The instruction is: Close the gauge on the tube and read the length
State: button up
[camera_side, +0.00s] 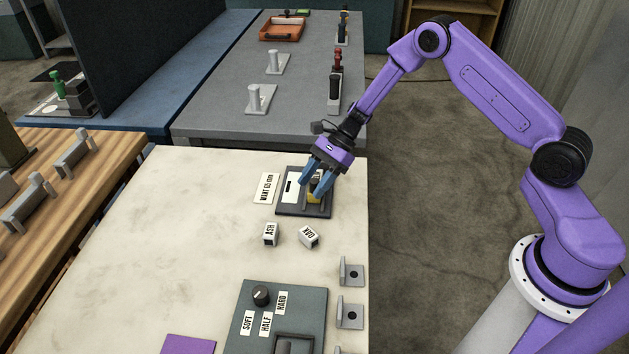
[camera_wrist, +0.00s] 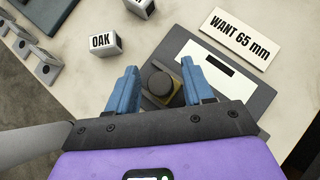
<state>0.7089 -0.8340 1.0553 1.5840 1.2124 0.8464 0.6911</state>
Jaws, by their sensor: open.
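A dark grey plate (camera_side: 289,209) lies on the pale table, with a white panel that has a black slot; I take it for the gauge. The plate also shows in the wrist view (camera_wrist: 262,97). On it stands a dark, round-topped piece (camera_wrist: 161,84) beside a yellow part (camera_wrist: 178,98), which also shows in the side view (camera_side: 313,197). I cannot tell which piece is the tube. My gripper (camera_side: 311,194) is open and points down over the plate. In the wrist view its blue fingers (camera_wrist: 160,68) stand on either side of the dark piece. Contact is unclear.
A "WANT 65 mm" card (camera_side: 266,188) lies left of the plate. Small blocks marked ASH (camera_side: 270,234) and OAK (camera_side: 309,237) stand nearby. Grey brackets (camera_side: 350,273) line the right edge. A panel with a knob (camera_side: 261,295) stands in front. The table's left side is clear.

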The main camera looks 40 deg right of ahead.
aim_at(317, 175)
jog(key=c, duration=0.7)
jog(key=shift+w+d, duration=1.6)
jog(key=shift+o, duration=1)
jog(key=shift+w+d, duration=0.45)
jog(key=shift+o, duration=0.9)
jog(key=shift+w+d+r, duration=0.1)
jog(key=shift+w+d, duration=0.05)
jog(key=shift+d, duration=0.05)
jog(key=o, duration=0.3)
jog(key=v, duration=1.7)
jog(key=shift+s+r, duration=0.1)
jog(key=shift+s, duration=0.15)
